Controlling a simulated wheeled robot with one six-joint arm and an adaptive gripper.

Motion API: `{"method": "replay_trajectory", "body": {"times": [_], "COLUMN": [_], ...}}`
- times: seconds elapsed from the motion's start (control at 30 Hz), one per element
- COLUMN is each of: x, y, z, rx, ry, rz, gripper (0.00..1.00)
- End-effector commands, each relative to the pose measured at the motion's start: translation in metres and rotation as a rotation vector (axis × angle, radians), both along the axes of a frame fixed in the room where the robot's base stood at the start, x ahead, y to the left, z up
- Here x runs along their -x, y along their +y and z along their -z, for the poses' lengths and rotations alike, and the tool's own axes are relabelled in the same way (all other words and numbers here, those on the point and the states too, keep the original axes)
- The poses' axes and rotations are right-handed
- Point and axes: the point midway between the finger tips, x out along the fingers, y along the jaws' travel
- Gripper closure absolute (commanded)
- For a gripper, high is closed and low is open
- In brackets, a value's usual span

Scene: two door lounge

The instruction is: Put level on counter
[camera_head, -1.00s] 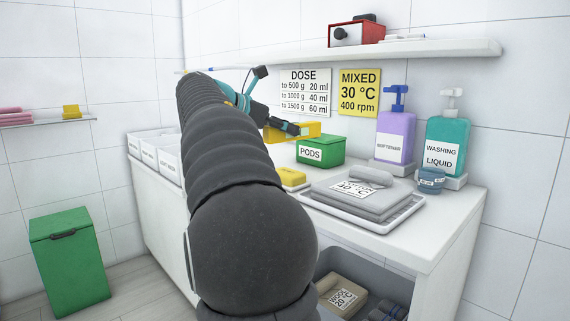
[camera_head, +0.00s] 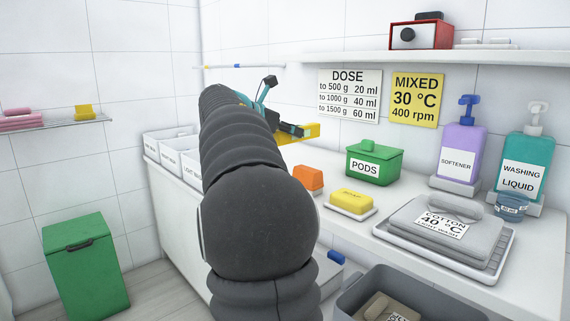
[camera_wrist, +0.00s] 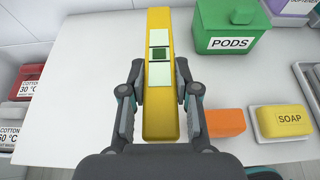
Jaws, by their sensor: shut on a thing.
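The level is a long yellow bar with pale panels and a green window. In the wrist view the level (camera_wrist: 161,105) lies between the two fingers of my gripper (camera_wrist: 160,92), which is shut on it. In the head view my gripper (camera_head: 294,131) holds the level (camera_head: 312,133) out behind my arm, and only one end of it shows. The white counter (camera_wrist: 85,95) shows under the level in the wrist view. The counter (camera_head: 345,265) runs along the wall in the head view. I cannot tell the gap between level and counter.
A green PODS box (camera_head: 374,163), orange block (camera_head: 308,179), yellow soap on a dish (camera_head: 351,201), folded grey cloth on a tray (camera_head: 439,226) and two pump bottles stand on the counter. White bins (camera_head: 170,154) stand at its left. Bare counter lies left of the level (camera_wrist: 70,110).

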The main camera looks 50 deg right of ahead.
Motion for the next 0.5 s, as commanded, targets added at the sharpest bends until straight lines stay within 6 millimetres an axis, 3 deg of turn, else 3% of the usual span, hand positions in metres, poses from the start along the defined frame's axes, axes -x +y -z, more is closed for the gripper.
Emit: {"method": "replay_trajectory", "body": {"times": [0.3, 0.5], "x": [-0.065, -0.096], "y": [0.01, 0.014], "z": [0.039, 0.057], "rx": [-0.001, 0.001], "ry": [0.004, 0.002], "rz": [-0.005, -0.005], "gripper": [1.0, 1.0]}}
